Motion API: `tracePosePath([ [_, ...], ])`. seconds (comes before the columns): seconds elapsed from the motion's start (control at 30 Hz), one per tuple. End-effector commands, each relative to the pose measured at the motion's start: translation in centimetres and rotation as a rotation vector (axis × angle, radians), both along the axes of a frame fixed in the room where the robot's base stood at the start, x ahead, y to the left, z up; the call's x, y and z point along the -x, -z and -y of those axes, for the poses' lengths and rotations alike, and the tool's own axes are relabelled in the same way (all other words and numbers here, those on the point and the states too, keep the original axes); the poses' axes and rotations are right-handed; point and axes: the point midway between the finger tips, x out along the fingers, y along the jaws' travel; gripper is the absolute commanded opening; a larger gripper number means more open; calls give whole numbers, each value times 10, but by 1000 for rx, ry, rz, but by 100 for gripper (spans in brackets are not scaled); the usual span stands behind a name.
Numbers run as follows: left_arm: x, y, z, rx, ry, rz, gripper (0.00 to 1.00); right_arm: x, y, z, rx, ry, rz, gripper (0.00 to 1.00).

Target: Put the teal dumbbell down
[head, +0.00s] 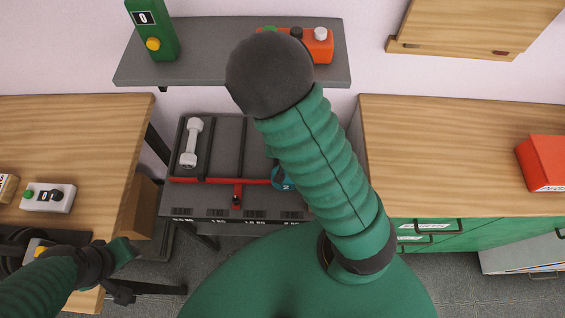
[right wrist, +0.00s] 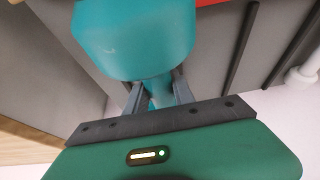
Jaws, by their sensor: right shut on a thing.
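The teal dumbbell (right wrist: 133,42) fills the upper middle of the right wrist view, one thick head towards the camera. My right gripper (right wrist: 158,93) is shut on its narrow handle. In the head view my right arm covers most of the dumbbell; only a teal end marked 2 (head: 284,183) shows, at the right of the grey rack (head: 225,140). I cannot tell whether the dumbbell touches the rack. My left gripper (head: 122,275) is low at the left by the wooden table edge, and its jaws are unclear.
A white dumbbell (head: 192,143) lies in the rack's left slot. A red rail (head: 222,181) with a knob crosses the rack's front, above weight labels. A grey shelf (head: 200,68) hangs behind. Wooden tops stand left (head: 70,130) and right (head: 440,150).

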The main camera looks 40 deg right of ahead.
Motion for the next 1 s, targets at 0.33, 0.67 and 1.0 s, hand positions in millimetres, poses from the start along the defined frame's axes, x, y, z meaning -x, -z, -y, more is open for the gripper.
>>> tracePosePath([
  [0.33,0,-5,0,0,0,1,36,-32,1,50,1,3,7,0],
  [0.67,0,0,0,0,0,1,36,-34,34,52,3,-1,4,0],
  [1.0,0,0,0,0,0,1,36,-33,40,52,-1,0,1,34],
])
